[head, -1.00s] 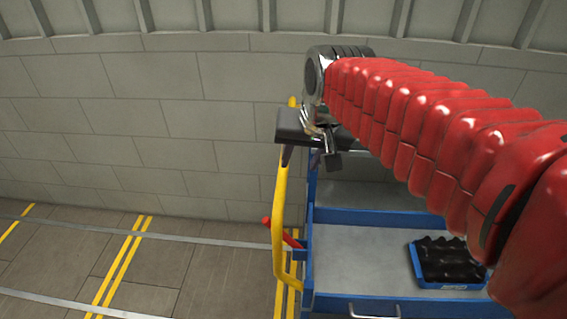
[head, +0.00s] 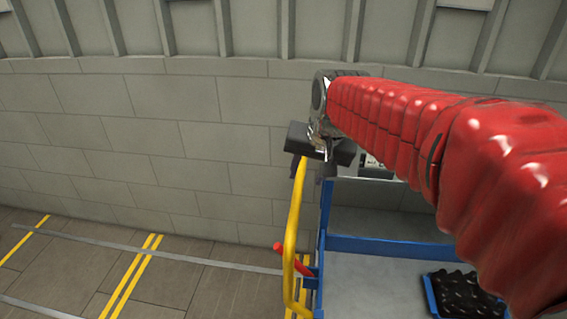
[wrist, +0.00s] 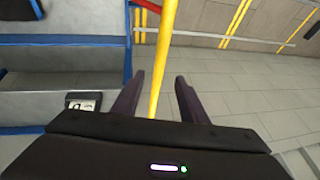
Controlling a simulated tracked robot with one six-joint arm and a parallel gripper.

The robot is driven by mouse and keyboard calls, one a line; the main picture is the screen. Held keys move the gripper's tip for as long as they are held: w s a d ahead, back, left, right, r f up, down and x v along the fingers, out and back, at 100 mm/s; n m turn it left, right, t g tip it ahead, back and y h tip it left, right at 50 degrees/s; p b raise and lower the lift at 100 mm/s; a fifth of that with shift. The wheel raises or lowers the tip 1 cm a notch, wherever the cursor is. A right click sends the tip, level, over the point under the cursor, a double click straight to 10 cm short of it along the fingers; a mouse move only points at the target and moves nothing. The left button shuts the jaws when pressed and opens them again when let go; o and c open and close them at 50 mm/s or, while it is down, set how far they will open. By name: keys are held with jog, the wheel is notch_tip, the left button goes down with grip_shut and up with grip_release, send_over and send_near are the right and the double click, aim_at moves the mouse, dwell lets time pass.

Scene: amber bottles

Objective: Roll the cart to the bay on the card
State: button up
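The cart (head: 390,243) is blue-framed with a grey deck, at the lower right of the head view. Its yellow handle (head: 294,222) rises at its left side; a red lever (head: 279,247) sticks out beside it. My gripper (head: 322,165) is at the upper part of the handle. In the wrist view the yellow bar (wrist: 162,50) runs between my two dark fingers (wrist: 159,80), with gaps on both sides, so the gripper is open around it. A small white card (wrist: 83,103) with a dark mark lies on the cart's upper part; I cannot read it surely.
A blue tray of dark items (head: 461,294) sits on the deck. Pairs of yellow floor lines (head: 131,277) mark bays left of the cart, crossed by grey strips. A grey block wall (head: 150,130) stands behind. The floor to the left is clear.

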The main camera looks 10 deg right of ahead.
aim_at(298, 195)
jog(key=x, duration=1.2)
jog(key=shift+s, duration=0.1)
jog(key=shift+r, duration=0.1)
grip_shut()
jog(key=shift+d, duration=0.1)
